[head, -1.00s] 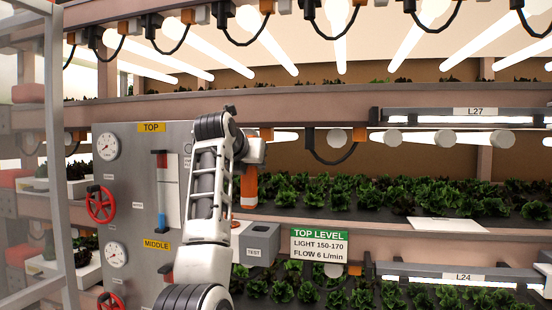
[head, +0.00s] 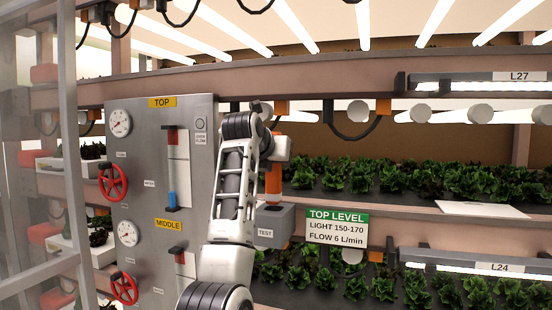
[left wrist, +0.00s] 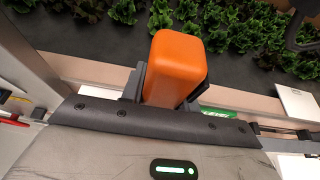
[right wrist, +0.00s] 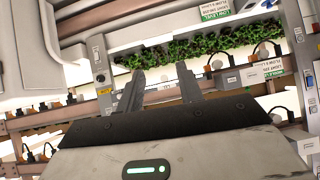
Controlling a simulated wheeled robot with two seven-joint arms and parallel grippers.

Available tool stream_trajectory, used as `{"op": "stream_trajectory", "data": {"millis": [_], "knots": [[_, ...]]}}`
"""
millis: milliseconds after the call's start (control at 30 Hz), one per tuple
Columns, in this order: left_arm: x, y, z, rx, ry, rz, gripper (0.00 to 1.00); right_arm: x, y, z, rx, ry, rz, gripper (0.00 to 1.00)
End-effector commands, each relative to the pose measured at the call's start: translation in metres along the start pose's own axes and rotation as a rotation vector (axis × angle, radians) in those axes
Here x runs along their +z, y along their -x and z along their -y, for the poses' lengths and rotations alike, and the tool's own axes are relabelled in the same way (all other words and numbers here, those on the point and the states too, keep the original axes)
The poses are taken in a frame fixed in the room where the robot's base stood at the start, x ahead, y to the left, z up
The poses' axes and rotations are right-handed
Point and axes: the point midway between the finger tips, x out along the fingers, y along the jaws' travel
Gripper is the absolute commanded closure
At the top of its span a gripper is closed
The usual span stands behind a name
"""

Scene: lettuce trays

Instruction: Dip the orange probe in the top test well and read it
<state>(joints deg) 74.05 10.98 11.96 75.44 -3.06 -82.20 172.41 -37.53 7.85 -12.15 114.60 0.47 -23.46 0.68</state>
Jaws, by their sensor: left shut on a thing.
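The orange probe (head: 273,180) is upright in my left gripper (head: 275,160), which is shut on it. In the head view its lower end meets the top of the grey test well box (head: 273,224), marked TEST; I cannot tell how deep it sits. In the left wrist view the probe's orange top (left wrist: 176,62) stands between the dark fingers and hides what is below. The green TOP LEVEL sign (head: 337,226) is right of the box. My right gripper (right wrist: 160,88) is open and empty, away from the well; the head view does not show it.
A grey panel (head: 150,210) with gauges, red valve wheels and a TOP label stands left of my arm. Lettuce rows (head: 430,178) fill the shelf behind. A white card (head: 482,209) lies on the shelf's edge. Shelf rails run above and below.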

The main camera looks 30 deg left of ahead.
Motion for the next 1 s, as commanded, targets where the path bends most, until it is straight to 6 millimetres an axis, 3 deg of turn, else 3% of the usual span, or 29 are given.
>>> {"op": "stream_trajectory", "data": {"millis": [500,1000], "knots": [[-0.045,-0.019,0.001,-0.001,0.000,0.000,0.93,0.008,-0.010,0.000,-0.010,0.010,-0.010,0.64],[-0.050,-0.021,0.001,-0.001,0.001,0.000,0.93,0.009,-0.007,0.002,-0.014,0.010,-0.010,0.64]]}}
